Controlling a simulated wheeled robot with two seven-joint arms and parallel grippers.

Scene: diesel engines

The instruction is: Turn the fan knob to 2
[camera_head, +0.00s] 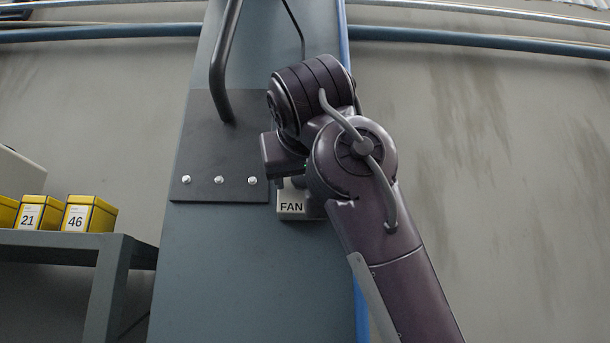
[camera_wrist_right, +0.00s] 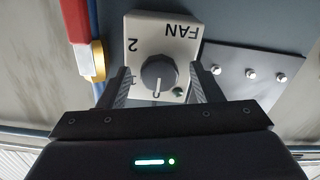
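The fan box (camera_head: 291,207) is a pale box marked FAN on the blue-grey column, mostly hidden behind my right arm in the head view. In the right wrist view the box (camera_wrist_right: 183,50) appears upside down, with 2 at upper left and 1 below it. Its dark round knob (camera_wrist_right: 159,73) has a white pointer line aimed toward the picture's bottom, not at the 2. My right gripper (camera_wrist_right: 158,78) is open, with one finger on each side of the knob; contact is unclear. In the head view the right gripper (camera_head: 283,158) is partly hidden by its arm. My left gripper is out of view.
A dark bolted plate (camera_head: 218,150) with a bent handle or pipe (camera_head: 222,70) is beside the box. A shelf (camera_head: 75,240) at left holds yellow boxes (camera_head: 90,213). A red part (camera_wrist_right: 75,20) shows at the wrist view's left.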

